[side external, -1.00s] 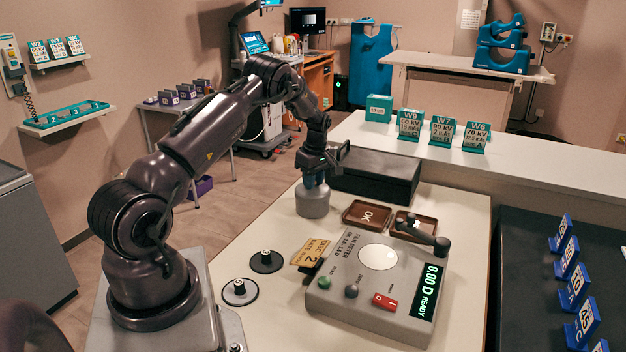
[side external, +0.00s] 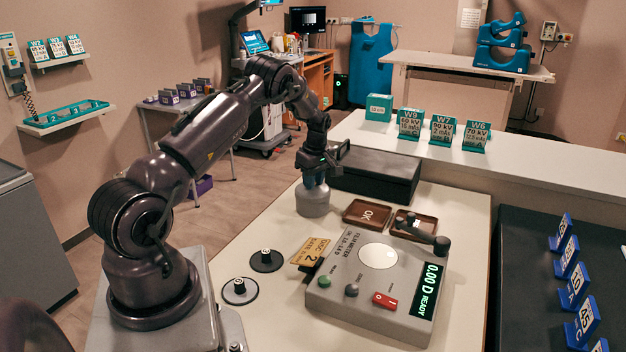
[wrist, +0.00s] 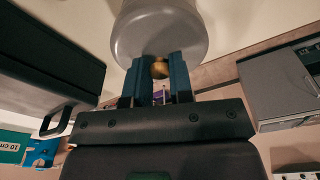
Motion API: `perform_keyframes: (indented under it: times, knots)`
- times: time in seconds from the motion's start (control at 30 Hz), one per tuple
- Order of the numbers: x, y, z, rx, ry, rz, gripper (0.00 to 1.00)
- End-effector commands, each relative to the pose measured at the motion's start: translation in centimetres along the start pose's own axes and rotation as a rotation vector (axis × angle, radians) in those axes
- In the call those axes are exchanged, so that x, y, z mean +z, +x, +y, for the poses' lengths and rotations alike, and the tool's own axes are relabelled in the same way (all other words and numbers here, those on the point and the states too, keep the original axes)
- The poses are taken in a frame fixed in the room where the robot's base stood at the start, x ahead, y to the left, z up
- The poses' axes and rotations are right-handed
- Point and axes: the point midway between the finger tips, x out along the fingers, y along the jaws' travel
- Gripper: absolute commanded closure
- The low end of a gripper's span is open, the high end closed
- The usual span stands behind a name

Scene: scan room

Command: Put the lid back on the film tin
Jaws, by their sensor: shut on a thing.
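The film tin (side external: 312,203) is a grey round can standing upright on the cream table, left of the black box. My gripper (side external: 315,180) points down right over it, its blue fingers at the tin's top. In the wrist view, my gripper (wrist: 160,62) has its two blue fingers shut on a small brass knob (wrist: 160,70) on the grey round top. I take the knob to be the lid's. The grey body (wrist: 158,28) fills the area beyond the fingers. Whether the lid is seated or slightly raised cannot be told; no gap shows.
A black box (side external: 376,175) stands close to the right of the gripper. Two brown trays (side external: 366,213) (side external: 410,226) and a grey film meter (side external: 372,275) lie further right and nearer. Two black discs with knobs (side external: 267,262) (side external: 240,291) lie front left. Table between tin and discs is clear.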

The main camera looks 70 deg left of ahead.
Motion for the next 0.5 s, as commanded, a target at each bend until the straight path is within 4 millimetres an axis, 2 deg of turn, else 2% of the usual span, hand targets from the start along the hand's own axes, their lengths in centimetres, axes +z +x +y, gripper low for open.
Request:
perform_keyframes:
  times: [0.23,0.27,0.37,0.5]
  knots:
    - [0.01,0.0,0.0,0.0,0.0,0.0,1.0]
    - [0.01,0.0,0.0,0.0,0.0,0.0,0.74]
    - [0.0,0.0,0.0,0.0,0.0,0.0,0.51]
    - [0.0,0.0,-0.01,0.0,0.0,0.0,0.49]
